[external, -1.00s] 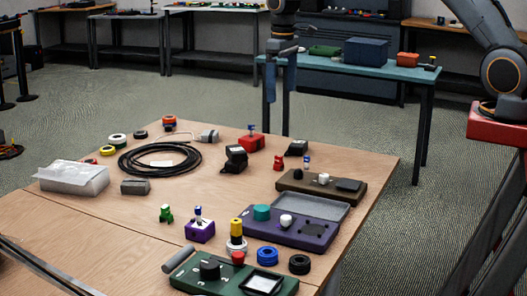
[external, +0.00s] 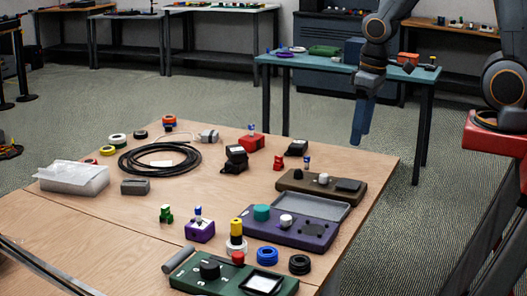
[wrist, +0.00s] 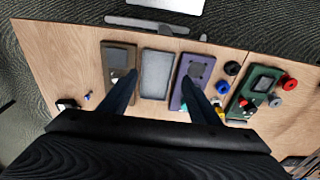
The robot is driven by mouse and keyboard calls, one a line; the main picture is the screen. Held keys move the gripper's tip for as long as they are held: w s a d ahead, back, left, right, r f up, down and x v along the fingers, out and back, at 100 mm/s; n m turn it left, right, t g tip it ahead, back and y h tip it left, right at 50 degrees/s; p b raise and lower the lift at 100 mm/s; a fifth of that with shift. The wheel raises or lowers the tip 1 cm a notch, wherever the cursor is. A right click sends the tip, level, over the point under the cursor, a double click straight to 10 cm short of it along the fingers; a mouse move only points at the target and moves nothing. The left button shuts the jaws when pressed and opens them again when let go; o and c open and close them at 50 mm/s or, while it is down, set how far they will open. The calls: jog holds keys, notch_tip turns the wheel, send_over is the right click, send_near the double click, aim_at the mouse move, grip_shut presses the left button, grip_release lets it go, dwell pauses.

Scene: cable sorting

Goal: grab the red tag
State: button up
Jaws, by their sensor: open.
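A small upright red piece (external: 278,162), which looks like the red tag, stands on the wooden table near the back end of the brown device. I cannot make it out in the wrist view. My gripper (external: 358,143) hangs with fingers down, right of the red piece and above it, apart from everything. In the wrist view my gripper (wrist: 158,80) has its two fingers wide apart with nothing between them. The gripper body hides the lower part of that view.
The brown device (external: 300,186), purple case (external: 290,237) and green device (external: 210,286) line the right side of the wooden table (external: 120,228). A red box (external: 251,143), black adapter (external: 235,160) and coiled black cable (external: 125,168) lie farther back. A teal table (external: 400,72) stands behind.

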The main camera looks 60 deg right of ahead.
jog(key=c, duration=0.3)
jog(key=m+g+y+b, duration=0.1)
jog(key=m+y+b, duration=0.4)
jog(key=m, duration=1.4)
send_near(279, 158)
notch_tip(279, 158, down, 2)
jog(key=shift+w+p+x, duration=0.15)
jog(key=shift+p+x, duration=0.45)
jog(key=shift+x, duration=1.45)
jog(key=shift+w+p+x, duration=0.15)
jog(key=shift+p+x, duration=0.45)
jog(key=shift+x, duration=1.45)
grip_shut()
